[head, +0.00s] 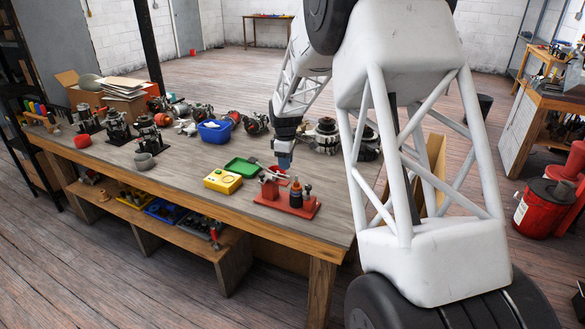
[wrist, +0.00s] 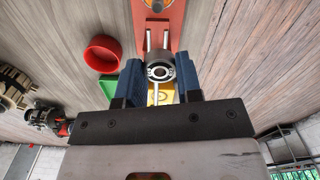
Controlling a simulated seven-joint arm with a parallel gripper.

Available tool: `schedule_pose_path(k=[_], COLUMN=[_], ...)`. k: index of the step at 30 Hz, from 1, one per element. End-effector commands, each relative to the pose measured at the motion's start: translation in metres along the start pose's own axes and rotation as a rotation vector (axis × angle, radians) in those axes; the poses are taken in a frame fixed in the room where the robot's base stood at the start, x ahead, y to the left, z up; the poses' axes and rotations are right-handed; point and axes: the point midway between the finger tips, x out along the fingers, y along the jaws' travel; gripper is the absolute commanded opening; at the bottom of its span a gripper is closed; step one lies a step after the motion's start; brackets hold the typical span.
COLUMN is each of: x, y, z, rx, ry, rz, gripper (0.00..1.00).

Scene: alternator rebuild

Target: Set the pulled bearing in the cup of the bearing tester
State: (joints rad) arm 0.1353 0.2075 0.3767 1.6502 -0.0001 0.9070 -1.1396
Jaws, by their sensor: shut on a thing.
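My gripper (wrist: 160,80) has two blue fingers, shut on a dark ring-shaped bearing (wrist: 159,71) with a lighter centre. In the head view, my gripper (head: 285,160) is above the table behind the red-based fixture; the bearing cannot be made out there. A yellow box (head: 223,181) with a dark round feature on top stands left of the fixture. It looks like the tester, but I cannot tell for certain. In the wrist view, the yellow box (wrist: 156,98) shows partly below the bearing, mostly hidden by the gripper. The bearing appears held above the things on the table.
The red-based fixture (head: 288,206) bears upright parts; its red plate (wrist: 176,22) and two pale rods show beyond the bearing. A green tray (head: 241,167), red bowl (wrist: 102,54), blue bin (head: 214,131) and grey cup (head: 144,161) stand nearby.

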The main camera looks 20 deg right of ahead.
Motion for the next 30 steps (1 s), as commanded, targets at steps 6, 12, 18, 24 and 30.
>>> schedule_pose_path(k=[6,12,18,24,30], x=[0.012,0.025,0.039,0.054,0.068], y=[0.036,0.067,0.096,0.121,0.139], z=[-0.028,-0.053,-0.079,-0.105,-0.129], rx=[0.159,0.306,0.447,0.571,0.646], ry=[0.0,0.0,-0.001,0.0,-0.001], rz=[-0.001,0.0,-0.001,0.0,-0.001], gripper=[0.09,0.09,0.09,0.09,0.09])
